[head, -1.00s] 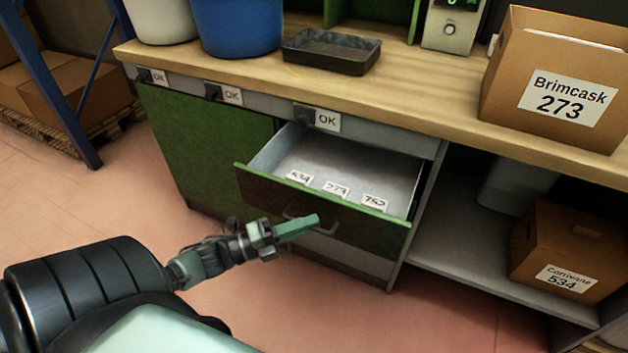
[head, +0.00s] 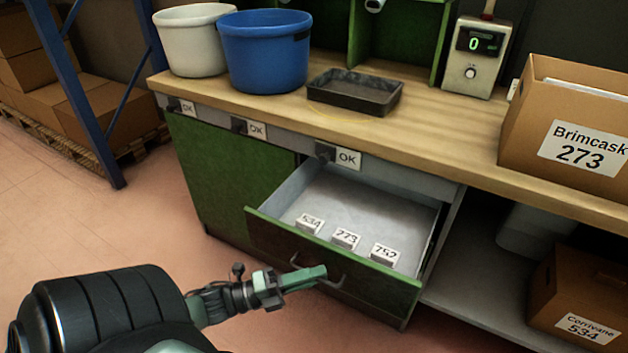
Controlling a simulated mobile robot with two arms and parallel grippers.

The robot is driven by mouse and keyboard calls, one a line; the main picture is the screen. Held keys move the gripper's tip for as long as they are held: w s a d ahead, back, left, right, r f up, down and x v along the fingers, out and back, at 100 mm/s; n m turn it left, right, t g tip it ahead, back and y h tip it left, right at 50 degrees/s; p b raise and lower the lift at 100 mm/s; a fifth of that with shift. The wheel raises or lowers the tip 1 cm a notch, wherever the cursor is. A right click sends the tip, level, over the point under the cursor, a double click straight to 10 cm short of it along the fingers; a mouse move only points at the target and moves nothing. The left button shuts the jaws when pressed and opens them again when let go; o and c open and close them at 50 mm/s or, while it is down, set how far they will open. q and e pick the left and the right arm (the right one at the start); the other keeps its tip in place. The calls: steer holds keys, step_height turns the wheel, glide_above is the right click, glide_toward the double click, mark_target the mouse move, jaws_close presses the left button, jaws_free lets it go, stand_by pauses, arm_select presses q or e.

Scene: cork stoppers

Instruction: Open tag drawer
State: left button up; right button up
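The tag drawer (head: 345,270) has a dark green front and stands well open below the workbench. Inside its grey tray are three white tags: 534 (head: 309,224), 273 (head: 345,238) and 752 (head: 384,253). The drawer's bar handle (head: 335,281) is on the front. My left gripper (head: 322,272) is at the handle, its green fingers overlapping it in the picture. I cannot tell from this angle whether the fingers are closed around the bar or only beside it. My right gripper is not in view.
The wooden bench top (head: 440,128) holds a white bucket (head: 193,45), a blue bucket (head: 264,55), a black tray (head: 355,92), a scale reading 0 (head: 477,55) and a Brimcask 273 box (head: 580,140). A Corrivane 534 box (head: 575,300) is on the lower shelf. Pink floor lies left.

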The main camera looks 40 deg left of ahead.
arm_select(q)
steer(key=shift+s+a, duration=0.1)
steer(key=v, duration=0.7)
steer(key=shift+s+a, duration=0.15)
steer(key=shift+s, duration=0.1)
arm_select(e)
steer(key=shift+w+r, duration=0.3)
arm_select(q)
steer(key=shift+f, duration=0.1)
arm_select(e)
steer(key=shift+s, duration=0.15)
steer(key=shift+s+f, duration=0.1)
